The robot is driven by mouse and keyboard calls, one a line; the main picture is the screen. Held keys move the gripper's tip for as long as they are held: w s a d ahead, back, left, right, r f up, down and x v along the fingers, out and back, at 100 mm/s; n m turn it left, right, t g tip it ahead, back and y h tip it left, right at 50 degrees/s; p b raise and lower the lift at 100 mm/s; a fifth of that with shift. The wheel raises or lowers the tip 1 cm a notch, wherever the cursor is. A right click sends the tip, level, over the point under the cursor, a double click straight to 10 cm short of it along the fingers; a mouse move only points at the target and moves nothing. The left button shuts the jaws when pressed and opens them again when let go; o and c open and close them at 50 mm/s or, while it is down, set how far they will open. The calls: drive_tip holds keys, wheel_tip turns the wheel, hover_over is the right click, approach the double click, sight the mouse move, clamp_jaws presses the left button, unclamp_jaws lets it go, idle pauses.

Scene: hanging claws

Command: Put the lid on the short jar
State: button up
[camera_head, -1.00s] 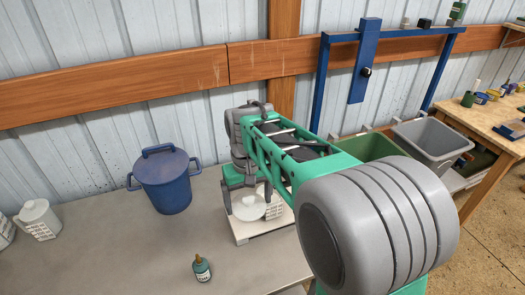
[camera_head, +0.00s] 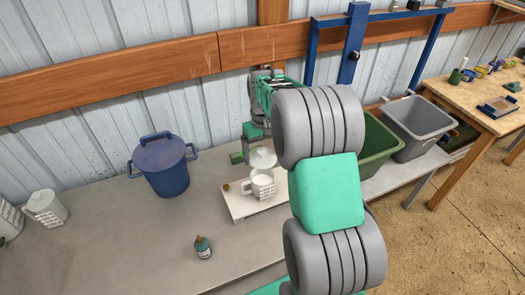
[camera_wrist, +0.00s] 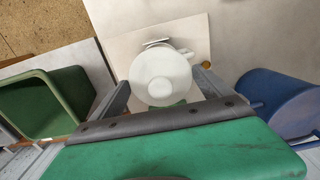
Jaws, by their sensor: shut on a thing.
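A white round lid (camera_wrist: 160,80) with a small knob sits between the two fingers of my gripper (camera_wrist: 163,92) in the wrist view. My gripper is shut on it. In the head view the lid (camera_head: 263,158) is held just behind and above a short white jar (camera_head: 262,186). The jar is open at the top, has a side handle and dark print, and stands upright on a pale board (camera_head: 243,207). The lid appears apart from the jar's rim. In the wrist view the lid hides most of the jar; its handle (camera_wrist: 186,52) shows.
A blue lidded pot (camera_head: 163,170) stands left of the board. A small teal bottle (camera_head: 203,248) is in front, and a white canister (camera_head: 45,207) is far left. A green bin (camera_head: 375,150) and grey bin (camera_head: 415,125) are right. The front of the table is mostly clear.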

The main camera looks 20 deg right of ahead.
drive_tip(key=b, duration=0.4)
approach(263, 171)
drive_tip(key=shift+s+a+f, duration=0.3)
drive_tip(key=shift+s+f, duration=0.25)
drive_tip(key=shift+s, duration=0.05)
drive_tip(key=shift+s+a+f, duration=0.35)
drive_tip(key=shift+s+f, duration=0.2)
drive_tip(key=shift+s, duration=0.1)
drive_tip(key=shift+s+a+f, duration=0.3)
drive_tip(key=shift+s+f, duration=0.25)
drive_tip(key=shift+s, duration=0.05)
drive_tip(key=shift+f+b, duration=0.55)
drive_tip(key=shift+f, duration=0.3)
drive_tip(key=o, duration=1.1)
drive_tip(key=shift+r, duration=0.15)
